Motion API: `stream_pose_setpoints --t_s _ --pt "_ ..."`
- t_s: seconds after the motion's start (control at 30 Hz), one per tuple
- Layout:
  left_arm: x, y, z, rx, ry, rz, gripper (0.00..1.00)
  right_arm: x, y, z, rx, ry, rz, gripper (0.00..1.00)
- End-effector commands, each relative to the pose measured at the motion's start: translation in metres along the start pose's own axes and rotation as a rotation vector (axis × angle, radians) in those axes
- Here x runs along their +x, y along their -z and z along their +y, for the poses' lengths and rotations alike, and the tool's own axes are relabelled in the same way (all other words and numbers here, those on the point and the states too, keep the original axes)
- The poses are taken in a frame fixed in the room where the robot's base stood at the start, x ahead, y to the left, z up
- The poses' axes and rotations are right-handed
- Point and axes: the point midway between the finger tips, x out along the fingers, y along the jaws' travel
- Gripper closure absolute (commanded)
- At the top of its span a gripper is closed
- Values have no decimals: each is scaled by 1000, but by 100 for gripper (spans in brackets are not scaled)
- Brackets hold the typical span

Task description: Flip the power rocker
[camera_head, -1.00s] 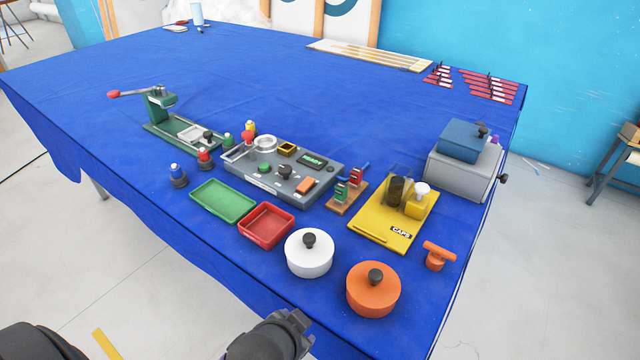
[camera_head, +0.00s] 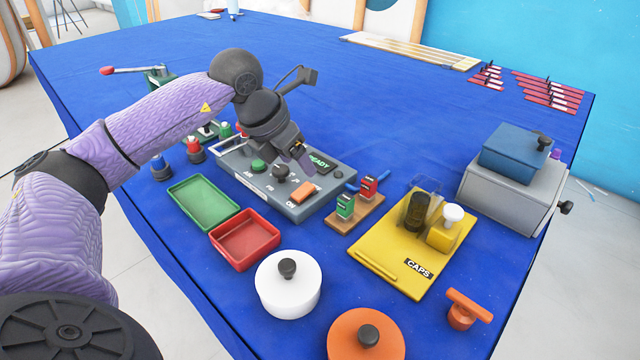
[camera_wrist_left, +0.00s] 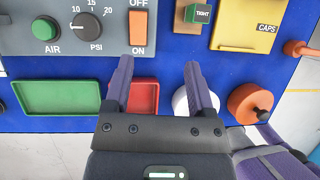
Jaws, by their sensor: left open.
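The orange power rocker (camera_head: 303,193) sits on the front right part of the grey control panel (camera_head: 335,181). In the left wrist view the rocker (camera_wrist_left: 138,27) is between the labels OFF and ON. My left gripper (camera_head: 307,163) is above the panel, just behind the rocker in the head view. In the left wrist view its two fingers (camera_wrist_left: 159,64) are spread apart with nothing between them. The rocker is beyond the fingertips, towards the left finger, and apart from them. My right gripper is not in view.
Green (camera_head: 205,228) and red (camera_head: 246,266) trays lie in front. A wooden block with small gauges (camera_head: 356,223) and a yellow CAPS board (camera_head: 385,263) are to the right.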

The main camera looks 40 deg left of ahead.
Motion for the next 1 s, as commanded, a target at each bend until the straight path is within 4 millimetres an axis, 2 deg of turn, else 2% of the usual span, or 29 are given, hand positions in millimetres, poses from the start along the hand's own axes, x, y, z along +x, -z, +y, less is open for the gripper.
stream_pose_setpoints --t_s 0.03,0.13,0.4,0.5,0.63,0.87,1.0 --pt "-5 5 14 -12 -56 24 29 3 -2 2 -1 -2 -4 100" --pt "-1 9 23 -21 -95 50 29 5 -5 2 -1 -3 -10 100" --pt "64 13 27 -19 -88 50 29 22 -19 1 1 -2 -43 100" --pt "79 13 28 -18 -88 48 29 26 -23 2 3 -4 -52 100" --pt "88 13 29 -18 -88 48 29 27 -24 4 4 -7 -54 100" --pt "88 12 29 -17 -88 47 29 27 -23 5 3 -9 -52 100" --pt "88 12 29 -17 -88 47 59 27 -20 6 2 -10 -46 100"
